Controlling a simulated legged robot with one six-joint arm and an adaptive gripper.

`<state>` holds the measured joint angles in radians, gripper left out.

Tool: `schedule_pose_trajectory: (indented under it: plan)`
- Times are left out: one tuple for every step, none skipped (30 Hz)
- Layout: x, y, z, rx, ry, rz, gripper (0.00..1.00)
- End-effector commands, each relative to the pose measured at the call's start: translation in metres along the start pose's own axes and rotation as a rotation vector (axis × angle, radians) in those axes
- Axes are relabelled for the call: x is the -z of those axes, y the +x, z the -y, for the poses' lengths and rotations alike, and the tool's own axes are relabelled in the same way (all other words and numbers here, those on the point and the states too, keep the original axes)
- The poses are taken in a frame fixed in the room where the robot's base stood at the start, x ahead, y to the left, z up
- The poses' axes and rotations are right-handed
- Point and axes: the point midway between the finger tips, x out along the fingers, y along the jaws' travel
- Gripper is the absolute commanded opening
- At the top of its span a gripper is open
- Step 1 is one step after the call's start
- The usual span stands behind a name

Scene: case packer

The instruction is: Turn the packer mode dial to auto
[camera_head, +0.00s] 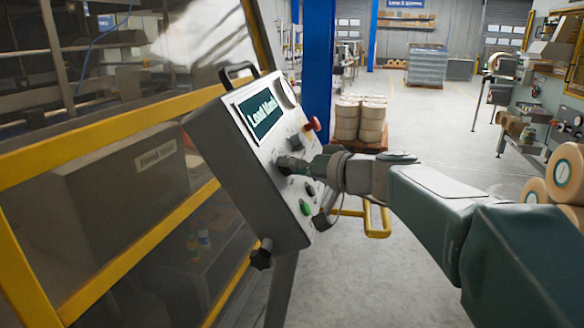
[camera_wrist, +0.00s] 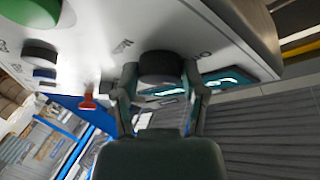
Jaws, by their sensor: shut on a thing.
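A tilted grey control panel (camera_head: 225,140) stands at the middle left of the head view, with a lit screen (camera_head: 259,115) near its top. My gripper (camera_head: 290,165) reaches the panel's face from the right. In the wrist view my gripper (camera_wrist: 160,82) has one finger on each side of a round black dial (camera_wrist: 160,65) and is shut on it. In the head view the gripper hides most of the dial, and I cannot read which mode it points to.
A green button (camera_head: 305,207) and a dark button (camera_head: 310,190) sit below my gripper; a red knob (camera_head: 313,123) sits above. A yellow-framed guard (camera_head: 95,140) stands left of the panel. Rolls (camera_head: 360,118) stand behind it. The floor to the right is mostly open.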

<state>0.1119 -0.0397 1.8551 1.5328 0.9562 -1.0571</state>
Motion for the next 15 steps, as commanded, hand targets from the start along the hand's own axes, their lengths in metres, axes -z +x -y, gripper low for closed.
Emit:
schedule_pose_trajectory:
  plan:
    - [0.0009, -0.0007, 0.0005, -0.025, 0.034, -0.001, 0.07]
    - [0.0009, -0.0008, 0.0007, -0.039, 0.058, 0.001, 0.07]
    - [0.0011, -0.0008, 0.0007, -0.059, 0.091, 0.002, 0.07]
    - [0.0011, -0.0007, 0.0009, -0.072, 0.115, 0.004, 0.07]
    - [0.0011, -0.0006, 0.0009, -0.087, 0.139, 0.005, 0.07]
    - [0.0012, -0.0005, 0.0013, -0.105, 0.17, 0.007, 0.07]
    - [0.0013, -0.0005, 0.0016, -0.118, 0.193, 0.008, 0.07]
    - [0.0016, -0.0006, 0.0017, -0.132, 0.216, 0.009, 0.07]
    - [0.0019, -0.0007, 0.0021, -0.149, 0.246, 0.01, 0.07]
    - [0.0022, -0.0007, 0.0022, -0.162, 0.268, 0.011, 0.07]
    - [0.0023, -0.0007, 0.0022, -0.176, 0.289, 0.012, 0.07]
    - [0.0022, -0.0005, 0.0025, -0.193, 0.319, 0.015, 0.07]
    - [0.0022, -0.0004, 0.0027, -0.206, 0.342, 0.016, 0.07]
    - [0.0025, -0.0003, 0.0029, -0.219, 0.364, 0.017, 0.07]
    - [0.0029, -0.0002, 0.003, -0.236, 0.393, 0.018, 0.07]
